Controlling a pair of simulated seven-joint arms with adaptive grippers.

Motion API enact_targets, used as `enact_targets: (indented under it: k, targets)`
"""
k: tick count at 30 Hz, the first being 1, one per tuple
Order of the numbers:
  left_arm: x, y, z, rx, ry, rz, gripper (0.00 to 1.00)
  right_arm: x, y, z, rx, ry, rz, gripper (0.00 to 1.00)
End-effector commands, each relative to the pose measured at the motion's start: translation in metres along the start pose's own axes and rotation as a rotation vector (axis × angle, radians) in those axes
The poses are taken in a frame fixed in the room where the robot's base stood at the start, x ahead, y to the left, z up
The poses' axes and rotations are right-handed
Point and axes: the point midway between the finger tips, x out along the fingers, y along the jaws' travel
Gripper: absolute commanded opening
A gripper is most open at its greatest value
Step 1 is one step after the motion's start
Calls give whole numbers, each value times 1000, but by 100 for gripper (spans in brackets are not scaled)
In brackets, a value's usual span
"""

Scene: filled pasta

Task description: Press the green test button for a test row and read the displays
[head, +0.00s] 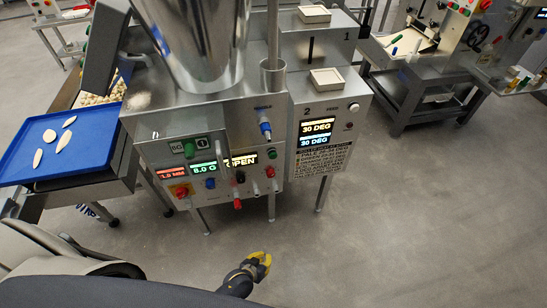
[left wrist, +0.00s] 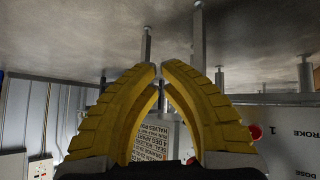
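The steel pasta machine (head: 225,120) stands ahead with several lit displays on its front. The red display (head: 171,173) seems to read 1.5 MM, the green one (head: 203,169) 8.0 G, and another (head: 242,160) OPEN. The right panel's display (head: 317,133) shows 30 DEG twice. A small green button (head: 271,155) is on the front; another green patch (head: 188,149) is at upper left. I cannot read which is for testing. My left gripper (head: 262,263) is low in front of the machine, apart from it; its yellow fingertips meet in the left wrist view (left wrist: 160,68). My right gripper is out of view.
A blue tray (head: 95,140) with several pale pasta pieces lies at left. A red knob (head: 181,190) and other coloured knobs sit low on the front. Another steel bench (head: 430,75) stands at back right. The floor in front is clear.

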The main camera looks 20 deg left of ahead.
Motion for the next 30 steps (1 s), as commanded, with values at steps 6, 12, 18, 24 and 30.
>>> enact_targets:
  k: [6,12,18,24,30]
  targets:
    - [3,19,-91,-110,181,40,0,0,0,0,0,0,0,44]
    - [-8,34,-172,-224,346,89,0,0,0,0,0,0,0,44]
    - [-31,47,-250,-351,513,156,0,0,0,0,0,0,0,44]
    - [-61,54,-311,-478,657,230,0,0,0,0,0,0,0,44]
    - [-88,55,-349,-587,759,294,0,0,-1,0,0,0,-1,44]
